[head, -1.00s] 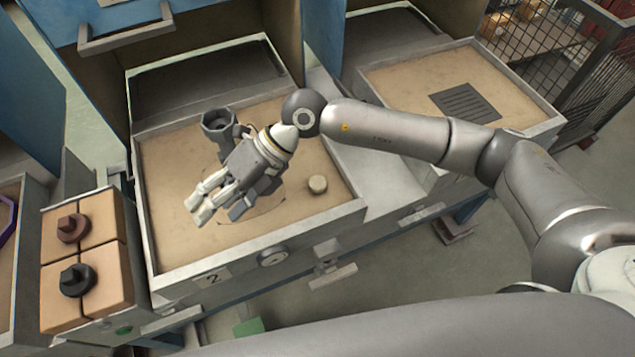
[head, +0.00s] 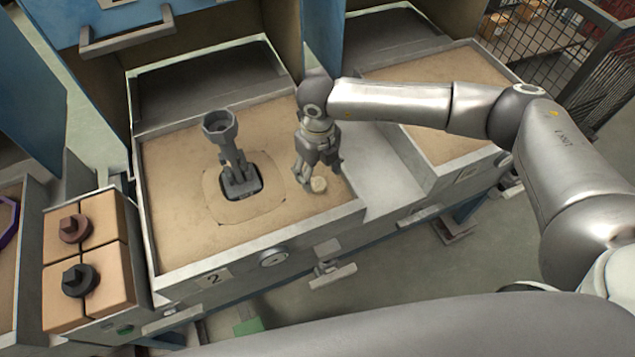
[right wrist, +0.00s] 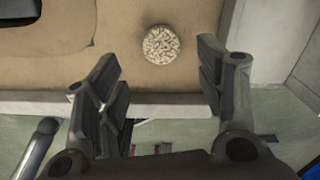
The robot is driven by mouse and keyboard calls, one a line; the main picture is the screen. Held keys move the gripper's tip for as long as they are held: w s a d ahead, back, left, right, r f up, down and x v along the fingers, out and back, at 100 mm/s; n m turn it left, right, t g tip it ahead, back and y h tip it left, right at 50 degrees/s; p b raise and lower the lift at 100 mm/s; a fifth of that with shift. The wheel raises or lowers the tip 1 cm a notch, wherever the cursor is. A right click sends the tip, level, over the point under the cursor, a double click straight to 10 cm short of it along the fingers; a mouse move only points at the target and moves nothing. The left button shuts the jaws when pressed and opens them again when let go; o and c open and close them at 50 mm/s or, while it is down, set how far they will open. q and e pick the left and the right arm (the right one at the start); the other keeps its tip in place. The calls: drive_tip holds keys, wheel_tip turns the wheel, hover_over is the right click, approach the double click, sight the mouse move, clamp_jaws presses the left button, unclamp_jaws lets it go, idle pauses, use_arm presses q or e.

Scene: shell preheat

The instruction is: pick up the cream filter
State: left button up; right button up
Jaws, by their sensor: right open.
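The cream filter (head: 318,185) is a small round disc lying on the tan sand bed near the right side of the tray marked 2. In the right wrist view the filter (right wrist: 161,45) shows a knobbly, pale top. It lies ahead of and between the spread fingers. My right gripper (head: 317,178) points down just above and beside the filter. It is open and empty; in the right wrist view its fingers (right wrist: 155,80) stand wide apart. I cannot tell from the head view how high it is above the sand. My left gripper is not in view.
The tray's metal rim (head: 285,232) runs close in front of the filter. A grey funnel-topped metal piece (head: 220,127) stands in an opening in the sand at left.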

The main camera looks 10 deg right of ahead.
sight(317, 183)
drive_tip(key=f, duration=0.3)
drive_tip(key=f+p, duration=0.1)
drive_tip(key=f, duration=0.1)
drive_tip(key=shift+w, duration=0.25)
drive_tip(key=shift+c, duration=0.5)
drive_tip(key=c, duration=0.8)
